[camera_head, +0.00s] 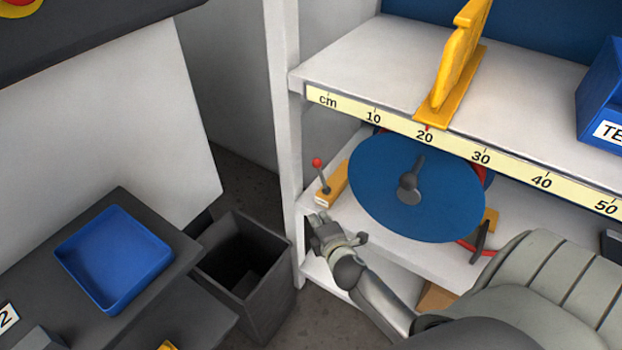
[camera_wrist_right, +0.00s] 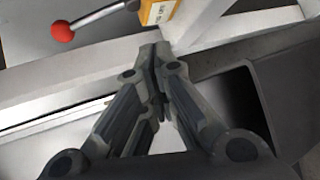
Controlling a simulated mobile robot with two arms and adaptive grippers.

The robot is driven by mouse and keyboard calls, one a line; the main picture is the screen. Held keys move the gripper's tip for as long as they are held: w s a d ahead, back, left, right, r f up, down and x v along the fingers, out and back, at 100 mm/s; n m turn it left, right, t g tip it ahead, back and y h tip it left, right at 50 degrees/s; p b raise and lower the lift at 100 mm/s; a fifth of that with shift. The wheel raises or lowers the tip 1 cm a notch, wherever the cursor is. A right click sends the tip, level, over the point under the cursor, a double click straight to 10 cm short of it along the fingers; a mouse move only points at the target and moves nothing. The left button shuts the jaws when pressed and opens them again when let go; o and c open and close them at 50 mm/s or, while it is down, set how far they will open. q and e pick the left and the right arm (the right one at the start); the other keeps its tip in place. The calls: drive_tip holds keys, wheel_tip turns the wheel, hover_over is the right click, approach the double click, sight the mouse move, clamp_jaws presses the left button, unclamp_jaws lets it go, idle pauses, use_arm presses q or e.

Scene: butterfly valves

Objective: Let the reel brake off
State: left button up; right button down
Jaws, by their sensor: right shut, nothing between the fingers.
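A blue reel disc (camera_head: 415,187) with a dark hub handle stands on the shelf under the measuring strip. At its left is a brake lever with a red ball knob (camera_head: 317,162), rising from a yellow base (camera_head: 333,184). The red knob also shows at the top left of the right wrist view (camera_wrist_right: 62,31), with its grey rod running to the right and part of the yellow base (camera_wrist_right: 158,10). My right gripper (camera_head: 318,219) is shut and empty, just in front of and below the lever, not touching it. Its fingers show closed together in the wrist view (camera_wrist_right: 156,50). My left gripper is not seen.
The upper shelf (camera_head: 380,62) carries a yellow stand (camera_head: 458,65) and a blue bin (camera_head: 602,105). A white shelf post (camera_head: 285,130) stands left of the lever. A dark open bin (camera_head: 243,270) and a blue tray (camera_head: 113,257) are lower left.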

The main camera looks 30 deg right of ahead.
drive_tip(key=n+t, duration=0.1)
approach(320, 173)
drive_tip(key=a+f, duration=0.1)
drive_tip(key=a, duration=0.2)
drive_tip(key=shift+w+a+f+h, duration=0.1)
drive_tip(key=shift+a+f+h, duration=0.1)
drive_tip(key=shift+h, duration=0.1)
drive_tip(key=x, duration=1)
